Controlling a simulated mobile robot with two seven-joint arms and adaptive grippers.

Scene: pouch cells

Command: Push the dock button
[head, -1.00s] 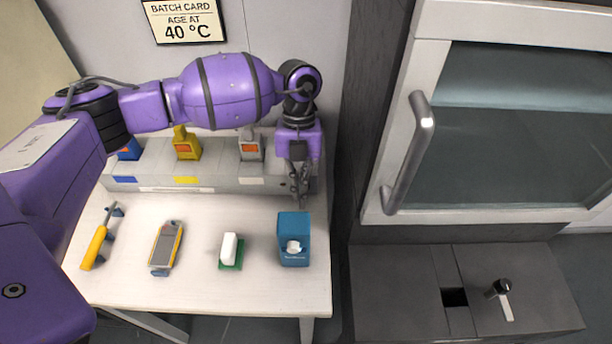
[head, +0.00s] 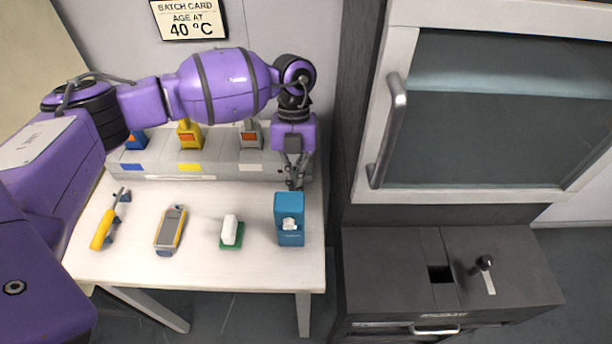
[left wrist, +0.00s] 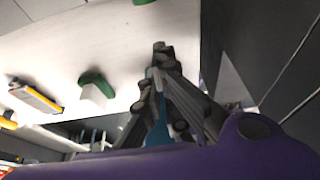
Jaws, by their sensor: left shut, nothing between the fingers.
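The grey dock (head: 225,172) runs along the back of the white table, with coloured labels on its front. A blue tool (head: 136,140), a yellow tool (head: 190,136) and a grey tool (head: 251,136) stand in it. My left gripper (head: 294,183) points down at the dock's right end, just behind the blue box. It is shut and empty; its fingertips also show in the left wrist view (left wrist: 160,55). I cannot make out the button; the gripper covers part of the dock's right end. Whether the fingers touch the dock is unclear. My right gripper is not in view.
On the table are a yellow-handled tool (head: 103,229), a yellow-grey meter (head: 170,231), a white block on a green base (head: 230,231) and the blue box (head: 290,207). A dark cabinet with a handled glass door (head: 500,120) stands to the right.

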